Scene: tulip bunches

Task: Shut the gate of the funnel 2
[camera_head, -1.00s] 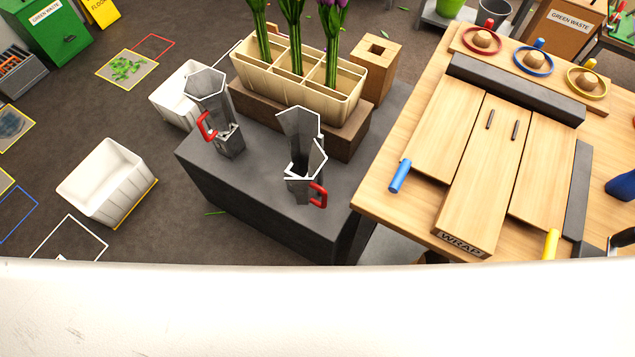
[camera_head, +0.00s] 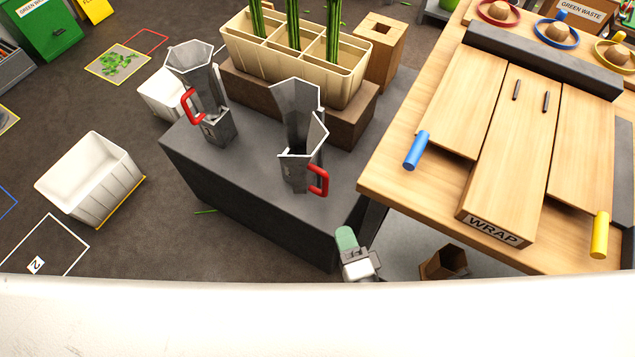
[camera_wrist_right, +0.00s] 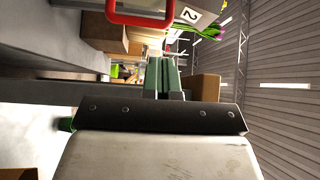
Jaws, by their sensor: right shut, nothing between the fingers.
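Two grey metal funnels stand on the dark block. The nearer funnel (camera_head: 300,120) has a red handle (camera_head: 318,181) low on its right side. The farther funnel (camera_head: 198,75) has a red handle (camera_head: 190,106) on its left side. My right gripper (camera_head: 346,238) is shut and empty, below and a little right of the nearer funnel's handle, apart from it. In the right wrist view a red handle (camera_wrist_right: 140,15) shows beyond the shut green fingers (camera_wrist_right: 163,75), near a white plate marked 2 (camera_wrist_right: 196,13). I cannot make out the gate plate itself. My left gripper is out of view.
The wooden wrapping table (camera_head: 390,185) stands close on the right. A brown bin (camera_head: 445,262) is under it. A white crate (camera_head: 95,180) is on the floor at left.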

